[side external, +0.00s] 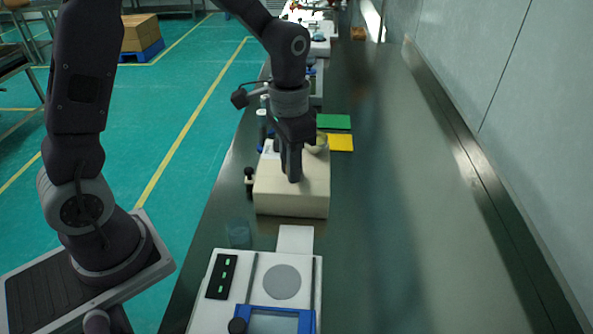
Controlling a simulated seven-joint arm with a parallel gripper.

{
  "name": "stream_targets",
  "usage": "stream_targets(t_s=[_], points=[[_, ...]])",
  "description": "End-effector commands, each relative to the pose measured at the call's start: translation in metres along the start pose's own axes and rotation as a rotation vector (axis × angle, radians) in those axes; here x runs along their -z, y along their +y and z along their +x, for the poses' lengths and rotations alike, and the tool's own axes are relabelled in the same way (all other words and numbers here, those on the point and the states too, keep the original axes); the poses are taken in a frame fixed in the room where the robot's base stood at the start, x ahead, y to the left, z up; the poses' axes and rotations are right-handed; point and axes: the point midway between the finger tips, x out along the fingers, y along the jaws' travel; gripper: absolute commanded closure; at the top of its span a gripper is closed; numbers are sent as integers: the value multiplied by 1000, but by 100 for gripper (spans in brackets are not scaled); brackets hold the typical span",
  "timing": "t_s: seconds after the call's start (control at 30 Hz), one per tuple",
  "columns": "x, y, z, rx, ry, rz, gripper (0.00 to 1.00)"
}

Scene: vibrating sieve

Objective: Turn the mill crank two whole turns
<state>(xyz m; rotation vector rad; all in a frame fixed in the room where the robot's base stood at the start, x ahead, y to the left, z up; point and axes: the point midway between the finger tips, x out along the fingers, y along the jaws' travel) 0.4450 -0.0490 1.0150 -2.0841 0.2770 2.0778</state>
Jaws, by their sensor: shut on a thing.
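The mill appears to be the cream box (290,198) standing on the dark bench in the side external view. My gripper (293,176) points straight down at the top of this box, near its middle. Its fingers are close together and shut on a small part there, most likely the crank's handle. The fingers hide that part, and I cannot make out the crank arm or its angle. A pale round cup or hopper (318,143) shows just behind my gripper, at the back of the box. A black knob-like part (249,178) stands at the box's left side.
A white machine (222,312) with a grey disc (283,282) and a blue frame (275,318) stands in front. Green (334,121) and yellow (340,142) sheets lie behind. The bench's right side is clear.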

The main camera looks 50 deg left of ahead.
Motion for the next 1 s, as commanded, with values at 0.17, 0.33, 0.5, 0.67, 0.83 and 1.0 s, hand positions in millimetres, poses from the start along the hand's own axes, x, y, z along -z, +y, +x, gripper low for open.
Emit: stream_targets(t_s=[0.17, 0.33, 0.5, 0.67, 0.83, 1.0], points=[[-9, -10, 3, 2, -18, -8, 100], [-11, -17, 2, 1, -13, -6, 100], [-10, -17, 2, 1, -9, -3, 100], [-9, -17, 1, 1, -5, -3, 100], [-6, -25, -1, 2, -1, -5, 100], [-4, -34, -2, 2, 2, -4, 100]])
